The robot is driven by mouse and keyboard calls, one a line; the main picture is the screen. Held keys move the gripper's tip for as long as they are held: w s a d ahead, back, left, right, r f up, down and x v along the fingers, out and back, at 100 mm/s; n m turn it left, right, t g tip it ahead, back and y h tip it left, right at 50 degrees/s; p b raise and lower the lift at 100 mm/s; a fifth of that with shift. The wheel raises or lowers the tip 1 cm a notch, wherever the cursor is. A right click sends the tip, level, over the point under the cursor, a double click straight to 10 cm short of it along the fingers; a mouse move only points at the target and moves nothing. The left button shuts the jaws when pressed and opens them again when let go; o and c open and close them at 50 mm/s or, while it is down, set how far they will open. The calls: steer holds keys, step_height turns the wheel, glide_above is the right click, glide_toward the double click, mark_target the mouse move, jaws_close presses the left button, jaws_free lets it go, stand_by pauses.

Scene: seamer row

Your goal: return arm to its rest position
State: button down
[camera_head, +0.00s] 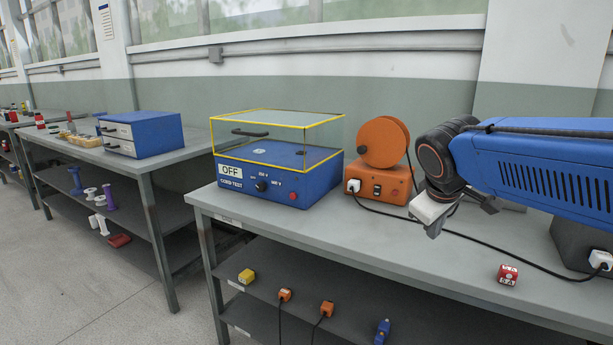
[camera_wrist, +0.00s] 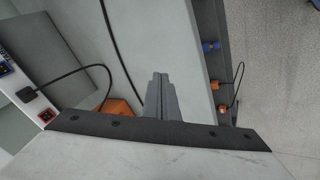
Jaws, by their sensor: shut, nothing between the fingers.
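My gripper (camera_head: 436,226) hangs at the end of my blue arm at the right of the head view, above the grey bench (camera_head: 330,224). Its fingers (camera_wrist: 161,96) are shut together and empty in the wrist view, pointing over the bench top. The gripper is in front of and to the right of the orange reel unit (camera_head: 383,177), apart from it.
A blue tester (camera_head: 270,176) with a yellow-framed clear cover stands left of the reel. A black cable crosses the bench to a white plug (camera_head: 600,260). A small red block (camera_head: 507,275) lies near the front edge. Plugs sit on the lower shelf.

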steer(key=s+f+m+y, duration=0.1)
steer(key=s+f+m, duration=0.2)
steer(key=s+f, duration=0.4)
steer(key=s+f+m+g+y, duration=0.1)
steer(key=s+f+m, duration=0.2)
steer(key=s+f, duration=0.4)
steer(key=s, duration=0.7)
steer(key=shift+d+y, duration=0.25)
steer(key=shift+y, duration=0.15)
